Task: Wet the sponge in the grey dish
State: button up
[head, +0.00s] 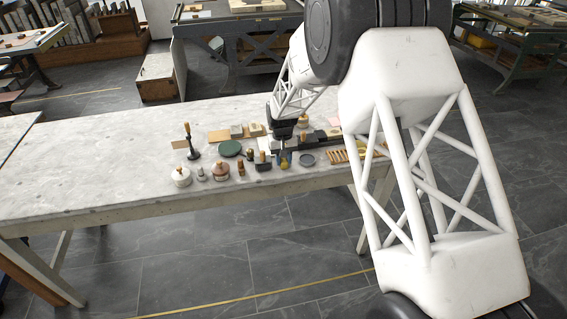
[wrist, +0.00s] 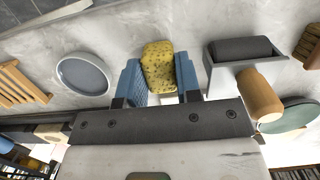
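The yellow, dark-speckled sponge (wrist: 159,65) sits between the two blue fingers of my gripper (wrist: 159,78) in the wrist view. It fills the gap, with a finger against each side, so my gripper looks shut on it. In the head view my gripper (head: 283,158) is low at the front of the table, partly covering the sponge. I cannot tell whether the sponge is clear of the tabletop. The round grey dish (wrist: 82,75) is left of the sponge in the wrist view, apart from it. In the head view the grey dish (head: 307,159) is just right of my gripper.
A dark roller block with a wooden handle (wrist: 258,92) is close beside my right finger in the wrist view. A slatted wooden rack (head: 355,154) lies beyond the dish. A green disc (head: 230,148) and several pots stand left. The table's left part (head: 80,170) is clear.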

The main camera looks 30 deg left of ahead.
aim_at(284, 160)
jog(key=shift+c, duration=0.8)
jog(key=shift+r, duration=0.15)
jog(key=shift+r, duration=2.35)
